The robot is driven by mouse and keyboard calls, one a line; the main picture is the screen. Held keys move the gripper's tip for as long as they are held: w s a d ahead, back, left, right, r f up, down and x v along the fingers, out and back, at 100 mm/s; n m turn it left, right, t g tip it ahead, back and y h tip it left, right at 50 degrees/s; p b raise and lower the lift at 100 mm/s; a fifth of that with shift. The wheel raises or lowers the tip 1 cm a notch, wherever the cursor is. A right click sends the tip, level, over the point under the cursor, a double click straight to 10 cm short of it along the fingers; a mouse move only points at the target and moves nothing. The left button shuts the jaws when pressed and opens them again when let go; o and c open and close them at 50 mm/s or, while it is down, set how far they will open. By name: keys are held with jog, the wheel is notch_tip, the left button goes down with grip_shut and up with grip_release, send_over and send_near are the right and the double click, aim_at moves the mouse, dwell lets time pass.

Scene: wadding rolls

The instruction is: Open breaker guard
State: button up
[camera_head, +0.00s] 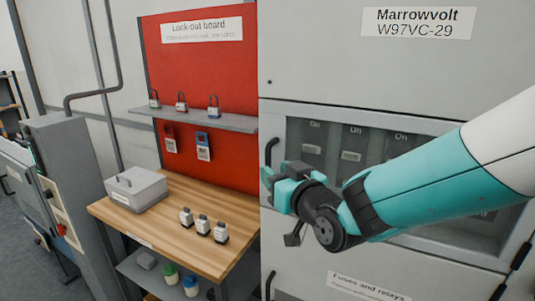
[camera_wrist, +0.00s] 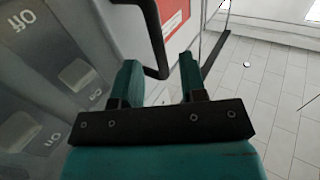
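The breaker guard (camera_head: 285,122) is a clear panel in a grey frame on the grey cabinet, and it appears closed. Breaker switches (camera_head: 351,156) show behind it. Its black bar handle (camera_head: 269,150) is at the left edge; in the wrist view the handle (camera_wrist: 153,35) reaches down between my fingers. My gripper (camera_head: 274,173) is at the handle's lower part in the head view. In the wrist view my gripper (camera_wrist: 160,65) is open, with gaps visible beside the handle. My teal and white arm hides part of the guard's middle and right.
Left of the cabinet, a wooden bench (camera_head: 165,222) holds a grey box (camera_head: 136,188) and several small padlock-like items (camera_head: 203,225). A red lock-out board (camera_head: 200,75) with a shelf (camera_head: 195,118) stands behind it. A lower panel labelled "Fuses and relays" (camera_head: 368,286) is below the guard.

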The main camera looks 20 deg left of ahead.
jog(key=shift+p+x, duration=0.65)
jog(key=shift+x, duration=1.5)
jog(key=shift+c, duration=0.2)
grip_shut()
